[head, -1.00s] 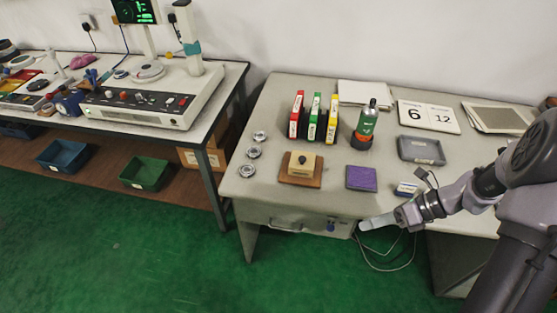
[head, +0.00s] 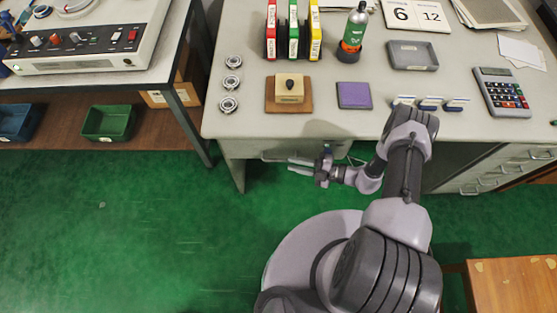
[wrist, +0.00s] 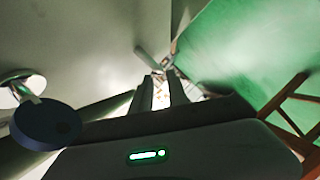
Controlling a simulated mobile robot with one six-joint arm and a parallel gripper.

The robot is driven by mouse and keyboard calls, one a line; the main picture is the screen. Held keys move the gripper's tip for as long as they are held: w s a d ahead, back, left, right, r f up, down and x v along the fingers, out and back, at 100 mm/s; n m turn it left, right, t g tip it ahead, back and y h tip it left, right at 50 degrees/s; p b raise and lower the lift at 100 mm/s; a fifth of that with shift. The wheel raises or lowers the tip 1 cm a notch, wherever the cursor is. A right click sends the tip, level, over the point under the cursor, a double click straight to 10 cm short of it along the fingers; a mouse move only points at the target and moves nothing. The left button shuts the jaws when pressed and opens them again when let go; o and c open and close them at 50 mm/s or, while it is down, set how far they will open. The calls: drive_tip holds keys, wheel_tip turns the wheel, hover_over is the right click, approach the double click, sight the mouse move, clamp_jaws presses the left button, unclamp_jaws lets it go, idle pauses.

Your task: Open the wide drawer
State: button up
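The wide drawer (head: 243,149) is under the left part of the grey desk's top. Its front looks flush with the desk, and its pale bar handle (head: 272,157) runs along it. My gripper (head: 291,161) is low in front of the drawer, pointing left, with its fingertips close to the handle's right end. In the wrist view, the two fingers (wrist: 160,78) show a gap between them and look open. A pale bar lies just beyond their tips; I cannot tell whether they touch it.
On the desk (head: 215,122) are bearing rings (head: 229,104), a wooden block on a board (head: 289,106), a purple pad (head: 354,95) and a calculator (head: 502,92). Another bench stands left, with bins beneath. A wooden surface (head: 515,290) is at lower right. Green floor is clear at left.

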sight(278, 160)
drive_tip(key=b+x, duration=0.1)
drive_tip(key=x, duration=0.5)
drive_tip(key=shift+w+a, duration=0.1)
drive_tip(key=shift+a, duration=0.2)
clamp_jaws()
idle(1.0)
